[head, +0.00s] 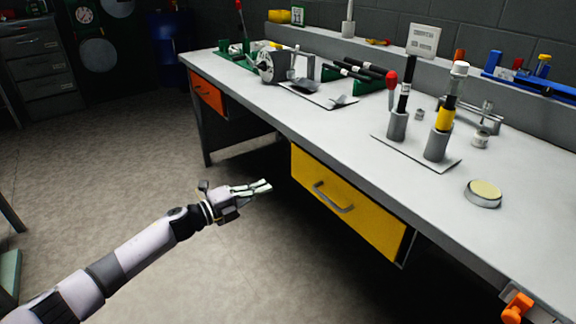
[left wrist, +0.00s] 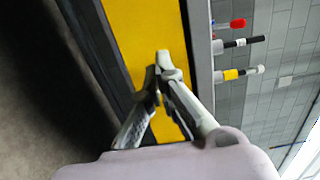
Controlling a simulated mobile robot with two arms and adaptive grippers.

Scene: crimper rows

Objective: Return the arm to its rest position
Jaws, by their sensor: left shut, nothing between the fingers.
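My left arm reaches in from the lower left in the head view. Its gripper (head: 262,188) is shut and empty, in the air in front of the workbench and left of the yellow drawer (head: 345,205). In the left wrist view the fingers (left wrist: 160,68) meet at their tips, with the yellow drawer front (left wrist: 135,30) behind them. My right gripper is not in view.
The workbench top (head: 330,125) holds a red-handled tool (head: 391,80) and a yellow-banded tool (head: 446,115) in grey holders. A round tin (head: 483,194) stands near the front edge. An orange drawer (head: 208,93) is farther left.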

